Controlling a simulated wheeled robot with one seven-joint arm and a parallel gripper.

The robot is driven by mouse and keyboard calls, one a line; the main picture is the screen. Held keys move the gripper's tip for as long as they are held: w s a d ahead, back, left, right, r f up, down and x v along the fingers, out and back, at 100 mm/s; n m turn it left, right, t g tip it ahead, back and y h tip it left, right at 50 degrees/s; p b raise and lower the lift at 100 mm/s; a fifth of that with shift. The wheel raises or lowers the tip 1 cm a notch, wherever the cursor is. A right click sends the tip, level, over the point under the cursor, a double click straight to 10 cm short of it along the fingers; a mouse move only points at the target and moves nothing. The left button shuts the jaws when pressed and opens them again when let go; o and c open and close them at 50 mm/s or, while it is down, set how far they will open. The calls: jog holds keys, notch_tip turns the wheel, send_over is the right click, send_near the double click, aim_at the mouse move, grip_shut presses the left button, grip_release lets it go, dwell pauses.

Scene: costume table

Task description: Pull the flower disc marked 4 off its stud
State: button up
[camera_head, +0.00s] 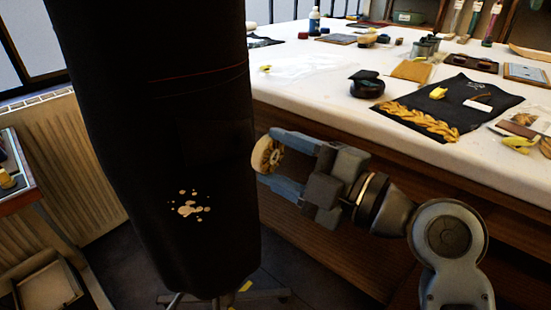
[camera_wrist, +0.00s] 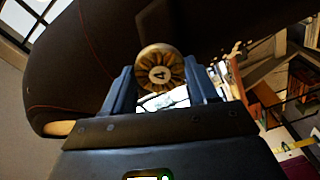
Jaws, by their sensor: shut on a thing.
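The flower disc marked 4 (camera_head: 267,155) is round and pale with brown petals. It is between the fingertips of my gripper (camera_head: 272,158), at the right edge of a black dress form (camera_head: 165,110). The stud is hidden, and I cannot tell whether the disc touches the form.
A long table with a white top (camera_head: 330,95) runs behind my arm and holds tools, cloth and small boxes. A black cloth with a gold braid (camera_head: 420,120) lies near its front edge. A radiator (camera_head: 85,160) and a small side table (camera_head: 30,185) are at left.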

dwell(0.3)
jog(key=shift+s+d+r, duration=1.7)
jog(key=shift+d+r, duration=0.25)
jog(key=shift+d, duration=0.55)
jog(key=s+d+p, duration=0.3)
jog(key=s+p, duration=0.3)
jog(key=s, duration=0.6)
jog(key=s+d+p, duration=0.3)
jog(key=s+p, duration=0.3)
jog(key=s, duration=0.6)
jog(key=shift+d, duration=0.3)
jog(key=shift+s, duration=0.15)
